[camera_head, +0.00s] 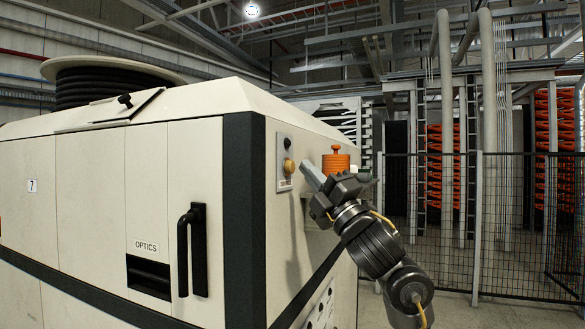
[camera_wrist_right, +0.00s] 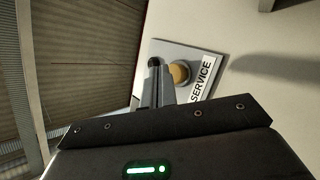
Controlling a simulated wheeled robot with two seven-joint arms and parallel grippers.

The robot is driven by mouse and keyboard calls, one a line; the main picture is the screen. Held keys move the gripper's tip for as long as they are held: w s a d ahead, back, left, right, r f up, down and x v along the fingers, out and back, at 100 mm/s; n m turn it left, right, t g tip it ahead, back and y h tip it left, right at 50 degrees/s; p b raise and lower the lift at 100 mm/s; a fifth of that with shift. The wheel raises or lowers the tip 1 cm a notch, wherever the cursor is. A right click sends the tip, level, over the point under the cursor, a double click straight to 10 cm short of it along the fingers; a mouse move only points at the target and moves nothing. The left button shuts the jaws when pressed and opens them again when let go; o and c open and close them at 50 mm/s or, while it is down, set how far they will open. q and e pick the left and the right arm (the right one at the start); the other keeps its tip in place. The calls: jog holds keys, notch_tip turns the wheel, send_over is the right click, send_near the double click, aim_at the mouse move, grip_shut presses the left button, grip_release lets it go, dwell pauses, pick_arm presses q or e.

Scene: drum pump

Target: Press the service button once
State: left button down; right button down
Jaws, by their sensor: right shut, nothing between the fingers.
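The service button is a round amber button (camera_head: 289,166) on a small grey plate (camera_head: 283,181) on the cabinet's side face, near its dark corner. In the right wrist view the amber button (camera_wrist_right: 180,73) sits beside a white label (camera_wrist_right: 203,79) reading SERVICE. My right gripper (camera_head: 305,168) is shut and empty, its fingers pointing at the plate just right of the button. In the right wrist view its fingers (camera_wrist_right: 160,82) show in front of the plate, close to the button; I cannot tell whether they touch it. My left gripper is out of view.
A dark round knob (camera_head: 287,143) sits above the button on the same plate. An orange cylinder (camera_head: 336,161) stands out behind my gripper. The pale cabinet (camera_head: 92,180) fills the left, with a black handle (camera_head: 191,250). A mesh fence (camera_head: 520,220) stands at the right.

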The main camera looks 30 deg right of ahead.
jog(key=s+d, duration=0.1)
jog(key=s, duration=0.1)
jog(key=s+d, duration=0.1)
jog(key=s, duration=0.1)
jog(key=shift+s+d, duration=0.1)
jog(key=shift+d, duration=0.25)
jog(key=shift+f, duration=0.1)
dwell(0.7)
